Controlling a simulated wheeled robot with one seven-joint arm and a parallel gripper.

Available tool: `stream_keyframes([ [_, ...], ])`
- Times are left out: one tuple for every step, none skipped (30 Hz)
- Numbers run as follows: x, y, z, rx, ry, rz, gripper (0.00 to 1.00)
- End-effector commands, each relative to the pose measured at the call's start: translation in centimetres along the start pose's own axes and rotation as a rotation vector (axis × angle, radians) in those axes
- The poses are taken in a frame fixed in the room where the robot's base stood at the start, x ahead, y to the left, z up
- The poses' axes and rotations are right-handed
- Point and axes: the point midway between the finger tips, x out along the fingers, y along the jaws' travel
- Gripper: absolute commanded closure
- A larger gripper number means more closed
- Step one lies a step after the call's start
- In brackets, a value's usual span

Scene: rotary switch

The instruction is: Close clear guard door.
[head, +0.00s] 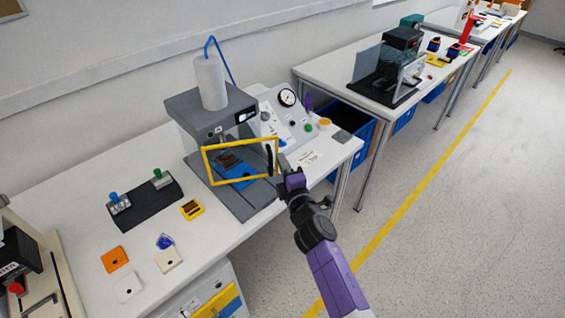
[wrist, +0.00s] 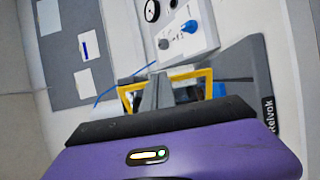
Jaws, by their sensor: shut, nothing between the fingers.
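The clear guard door has a yellow frame (head: 240,143) and stands upright over the base of the grey press (head: 176,104) in the head view. It looks set at an angle to the press, though the exact gap is hard to judge. A dark upright handle (head: 268,158) is at its right edge. My gripper (head: 281,170) is shut and empty, close beside this right edge; I cannot tell whether it touches. In the wrist view, the shut fingers (wrist: 155,92) overlap the yellow frame (wrist: 207,82), which shows on both sides of them.
A blue fixture (head: 236,172) lies behind the door on the press base. A gauge panel (head: 286,118) stands right of the press. A switch block (head: 146,203) and several small coloured blocks lie to the left. The aisle floor at right is clear.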

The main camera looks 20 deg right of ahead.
Motion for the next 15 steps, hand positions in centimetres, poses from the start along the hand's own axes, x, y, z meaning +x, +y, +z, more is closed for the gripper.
stream_keyframes([
  [0.07, 0.04, 0.10, 0.000, 0.002, 0.000, 1.00],
  [0.10, 0.02, 0.16, 0.000, 0.003, -0.001, 1.00],
  [0.15, 0.01, 0.15, 0.000, 0.005, -0.001, 1.00],
  [0.21, 0.02, 0.13, 0.000, 0.008, -0.001, 1.00],
  [0.26, 0.01, 0.18, 0.000, 0.009, -0.001, 1.00],
  [0.32, 0.02, 0.22, 0.000, 0.012, -0.001, 1.00],
  [0.37, 0.04, 0.19, 0.000, 0.015, -0.001, 1.00],
  [0.42, 0.05, 0.21, 0.000, 0.017, -0.001, 1.00],
  [0.49, 0.06, 0.27, 0.000, 0.019, 0.000, 1.00],
  [0.54, 0.08, 0.24, 0.000, 0.022, 0.000, 1.00],
  [0.61, 0.10, 0.22, 0.000, 0.026, 0.000, 1.00],
  [0.69, 0.09, 0.27, -0.001, 0.029, 0.000, 1.00],
  [0.74, 0.09, 0.29, -0.001, 0.031, 0.000, 1.00],
  [0.80, 0.08, 0.28, -0.002, 0.034, 0.000, 1.00],
  [0.87, 0.08, 0.31, -0.002, 0.037, 0.000, 1.00],
])
